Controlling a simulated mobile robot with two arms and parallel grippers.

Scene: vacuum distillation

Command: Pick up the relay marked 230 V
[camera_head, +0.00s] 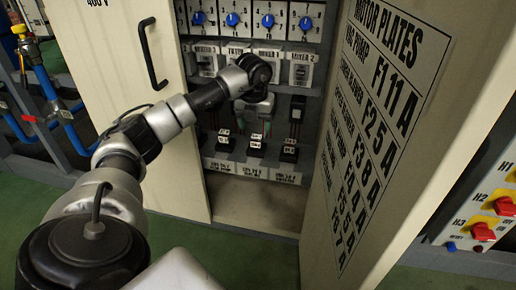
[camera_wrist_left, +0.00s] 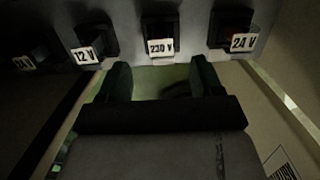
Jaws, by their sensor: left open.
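The relay marked 230 V (camera_wrist_left: 161,46) is a small black block with a white label, at the top middle of the left wrist view. In the same view, a relay marked 12 V (camera_wrist_left: 88,53) is left of it and one marked 24 V (camera_wrist_left: 242,42) is right of it. My left gripper (camera_wrist_left: 160,78) is open, its two dark fingers spread below the 230 V relay, with nothing seen between them. In the head view my left gripper (camera_head: 258,128) reaches into the cabinet, above the row of relays, and partly hides what is behind it. My right gripper is not in view.
The cabinet's open right door (camera_head: 375,130) with a motor plate list stands close to the right of the relay shelf (camera_head: 252,170). The left door (camera_head: 120,60) has a black handle. Breakers and blue knobs are above. The cabinet floor (camera_head: 255,200) is clear.

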